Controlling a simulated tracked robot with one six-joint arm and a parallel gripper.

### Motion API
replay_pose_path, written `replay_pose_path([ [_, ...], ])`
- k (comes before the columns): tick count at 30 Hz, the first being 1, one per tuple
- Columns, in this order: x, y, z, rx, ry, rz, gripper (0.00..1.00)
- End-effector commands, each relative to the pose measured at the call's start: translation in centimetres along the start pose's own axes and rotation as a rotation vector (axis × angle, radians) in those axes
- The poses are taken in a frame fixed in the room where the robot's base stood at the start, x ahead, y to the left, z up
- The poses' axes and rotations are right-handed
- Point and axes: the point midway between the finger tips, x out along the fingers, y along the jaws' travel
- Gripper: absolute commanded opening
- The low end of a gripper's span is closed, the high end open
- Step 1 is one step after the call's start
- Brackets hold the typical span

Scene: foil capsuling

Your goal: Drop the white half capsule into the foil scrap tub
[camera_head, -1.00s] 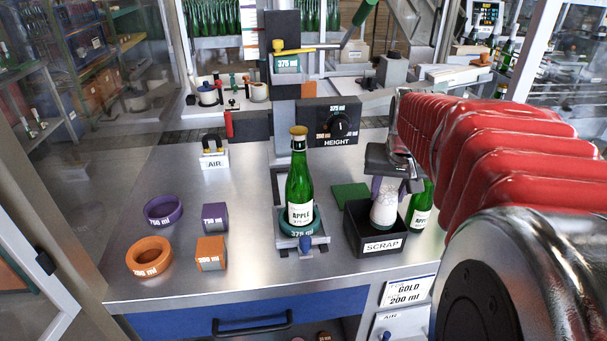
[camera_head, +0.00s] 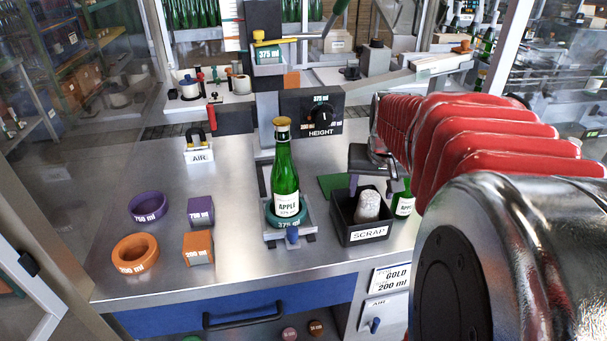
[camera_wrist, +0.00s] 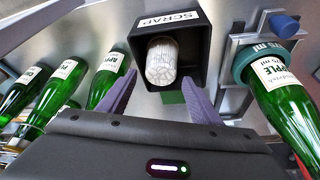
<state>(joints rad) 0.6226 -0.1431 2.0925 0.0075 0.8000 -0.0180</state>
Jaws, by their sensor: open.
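The white half capsule (camera_head: 368,205) lies inside the black tub labelled SCRAP (camera_head: 365,237), tilted against the inner wall. It also shows in the wrist view (camera_wrist: 162,62), inside the scrap tub (camera_wrist: 199,39). My gripper (camera_head: 371,187) is above the tub's back edge, apart from the capsule. In the wrist view, my gripper's purple fingers (camera_wrist: 161,100) stand wide apart with nothing between them. The capsule's lower part is hidden by the tub's front wall in the head view.
A green APPLE bottle (camera_head: 285,183) stands in a teal 375 ml ring left of the tub. Another bottle (camera_head: 404,204) is close to the tub's right. Purple (camera_head: 149,207) and orange (camera_head: 135,253) rings with matching blocks sit at left.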

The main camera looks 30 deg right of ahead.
Motion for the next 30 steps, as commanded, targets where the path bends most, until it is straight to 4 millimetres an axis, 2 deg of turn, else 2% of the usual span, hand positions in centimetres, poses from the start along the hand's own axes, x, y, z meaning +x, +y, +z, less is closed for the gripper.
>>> replay_pose_path([
  [8,-0.2,0.0,0.0,0.0,0.001,0.0,0.58],
  [13,-1.5,0.0,-0.1,0.0,0.003,0.0,0.58],
  [30,-11.0,0.0,0.0,0.0,0.004,0.0,0.58],
])
